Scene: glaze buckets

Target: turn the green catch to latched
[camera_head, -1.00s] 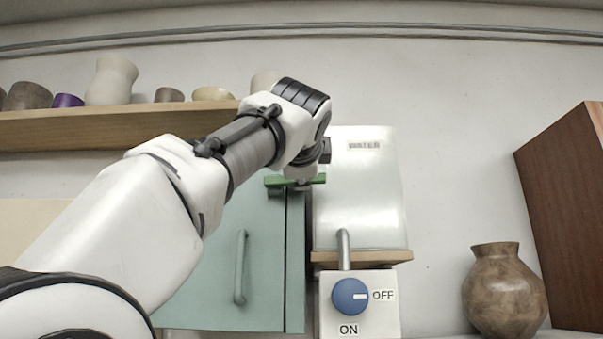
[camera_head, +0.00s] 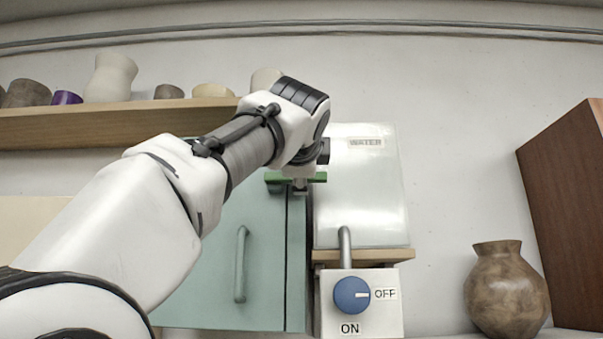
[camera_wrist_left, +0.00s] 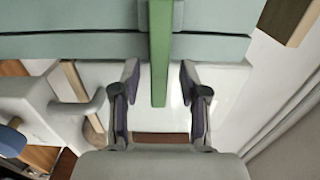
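The green catch (camera_head: 275,177) is a bar at the top right corner of the teal cabinet (camera_head: 205,280). It lies about level in the head view, reaching past the door's edge toward the white tank. In the left wrist view the green catch (camera_wrist_left: 160,50) runs between the two fingers. My left gripper (camera_wrist_left: 160,78) is open around it, with a visible gap on both sides. In the head view my left gripper (camera_head: 300,187) is at the catch, and my wrist partly covers it. My right gripper is in neither view.
A white tank labelled WATER (camera_head: 365,200) stands close to the right of the cabinet. Below it is a blue knob (camera_head: 351,295) with OFF and ON labels. A brown vase (camera_head: 507,290) and wooden box (camera_head: 570,220) are further right. A shelf (camera_head: 60,128) with several pots is upper left.

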